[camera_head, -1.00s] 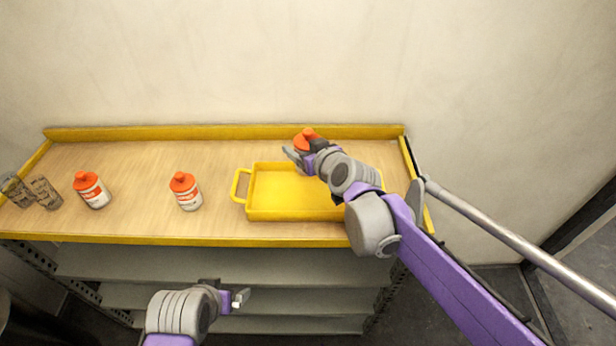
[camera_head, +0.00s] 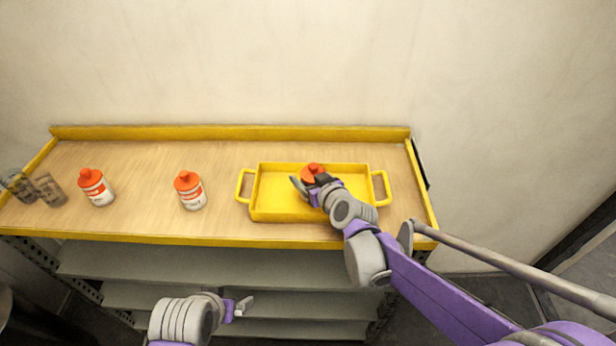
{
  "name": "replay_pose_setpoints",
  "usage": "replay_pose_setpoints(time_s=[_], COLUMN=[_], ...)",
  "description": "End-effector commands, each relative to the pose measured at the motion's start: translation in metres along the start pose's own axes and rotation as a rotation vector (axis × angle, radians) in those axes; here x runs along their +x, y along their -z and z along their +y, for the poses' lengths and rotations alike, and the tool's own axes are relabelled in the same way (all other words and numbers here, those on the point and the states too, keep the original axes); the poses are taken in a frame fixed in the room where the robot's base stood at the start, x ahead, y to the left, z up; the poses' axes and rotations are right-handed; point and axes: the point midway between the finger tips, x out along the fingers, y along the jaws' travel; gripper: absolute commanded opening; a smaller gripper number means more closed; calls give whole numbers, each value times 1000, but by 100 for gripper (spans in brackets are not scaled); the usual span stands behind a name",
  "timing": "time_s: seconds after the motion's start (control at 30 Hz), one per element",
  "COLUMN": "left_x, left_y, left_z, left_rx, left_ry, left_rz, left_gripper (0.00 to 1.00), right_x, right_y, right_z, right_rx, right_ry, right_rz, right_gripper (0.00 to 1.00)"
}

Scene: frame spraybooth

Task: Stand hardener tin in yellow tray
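The yellow tray (camera_head: 285,212) with two side handles sits on the right part of the wooden shelf top. My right gripper (camera_head: 308,185) is over the tray, around a tin with an orange cap (camera_head: 313,169). The gripper hides most of this tin's body, so I cannot tell whether it touches the tray floor. Two similar white tins with orange caps and orange-marked labels stand to the left: one in the middle (camera_head: 190,191) and one further left (camera_head: 96,188). My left gripper (camera_head: 243,306) is low in front of the shelf, away from the tins; its fingers are too small to judge.
Two clear glasses (camera_head: 48,189) stand at the shelf's far left end. A raised yellow edge (camera_head: 230,132) runs along the back of the wooden top (camera_head: 140,160). Grey lower shelves (camera_head: 200,264) lie below. The wood between the middle tin and the tray is free.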

Motion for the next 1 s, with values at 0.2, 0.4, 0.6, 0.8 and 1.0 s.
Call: replay_pose_setpoints(time_s=[0.2, 0.4, 0.6, 0.8, 1.0], left_x=[1, 1, -1, -2, -6], left_y=[-1, -1, 1, 2, 8], left_z=[0, 0, 0, 0, 0], left_rx=[0, 0, 0, 0, 0], left_ry=[0, 0, 0, 0, 0], left_rz=[-1, -1, 1, 2, 7], left_gripper=[100, 100, 100, 100, 100], right_x=[1, 1, -1, -28, -69], right_y=[-2, -2, 2, 1, 2], right_z=[0, 0, 0, 0, 1], right_rx=[0, 0, 0, 1, 0], right_ry=[0, 0, 0, -1, -2], right_rz=[0, 0, 0, 0, 1], right_gripper=[84, 100, 100, 100, 100])
